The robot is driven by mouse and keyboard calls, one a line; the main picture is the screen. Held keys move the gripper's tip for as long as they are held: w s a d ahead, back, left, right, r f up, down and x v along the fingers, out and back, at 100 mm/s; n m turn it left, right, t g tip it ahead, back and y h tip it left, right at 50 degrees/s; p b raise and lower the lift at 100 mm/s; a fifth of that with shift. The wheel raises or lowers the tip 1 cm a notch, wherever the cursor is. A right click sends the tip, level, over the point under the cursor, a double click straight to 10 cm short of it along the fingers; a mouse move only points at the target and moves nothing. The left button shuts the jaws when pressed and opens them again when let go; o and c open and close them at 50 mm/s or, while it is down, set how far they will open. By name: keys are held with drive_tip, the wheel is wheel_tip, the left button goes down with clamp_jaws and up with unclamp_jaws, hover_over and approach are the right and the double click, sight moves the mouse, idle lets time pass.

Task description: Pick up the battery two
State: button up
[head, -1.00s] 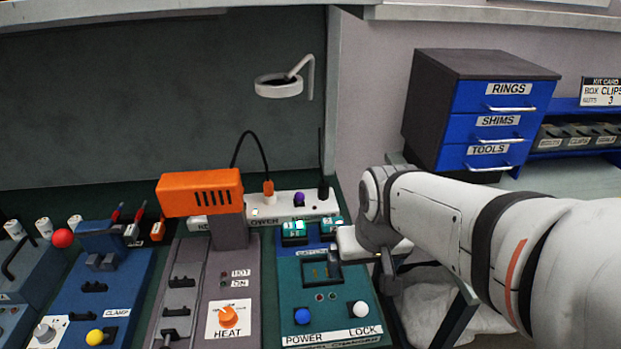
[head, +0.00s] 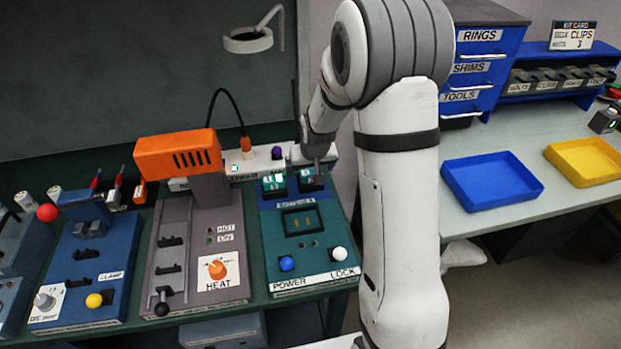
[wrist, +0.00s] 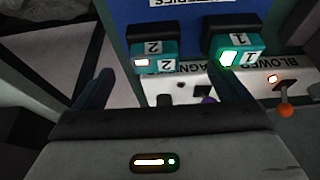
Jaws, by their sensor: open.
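Battery two (wrist: 153,54) is a teal block marked 2, with a small red-white light, in a dark holder at the back of the teal-and-blue battery panel (head: 300,225). In the head view it is partly hidden by my gripper (head: 317,165), which hangs over it from above. In the wrist view my gripper (wrist: 160,78) is open, with one finger on each side of battery two and nothing held. I cannot tell how far above it the fingertips are. Battery one (wrist: 240,52), teal with a green light, sits beside it, close to the right finger; it also shows in the head view (head: 273,183).
A white power strip (head: 258,160) with plugs and a cord runs behind the panel. An orange heater head (head: 178,154) stands to the left. A blue tray (head: 490,182) and a yellow tray (head: 582,162) are on the right-hand bench.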

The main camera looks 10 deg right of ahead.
sight(311, 173)
drive_tip(key=shift+w+d+p+x, duration=0.1)
drive_tip(key=shift+p+x, duration=0.15)
drive_tip(key=shift+x, duration=0.85)
drive_tip(key=shift+w+d+p+x, duration=0.1)
drive_tip(key=shift+d+p+x, duration=0.1)
drive_tip(key=shift+x, duration=0.9)
drive_tip(key=shift+w+d+p+x, duration=0.1)
drive_tip(key=shift+p+x, duration=0.15)
drive_tip(key=shift+x, duration=0.85)
drive_tip(key=shift+r, duration=0.15)
drive_tip(key=shift+c, duration=0.4)
drive_tip(key=c, duration=1.2)
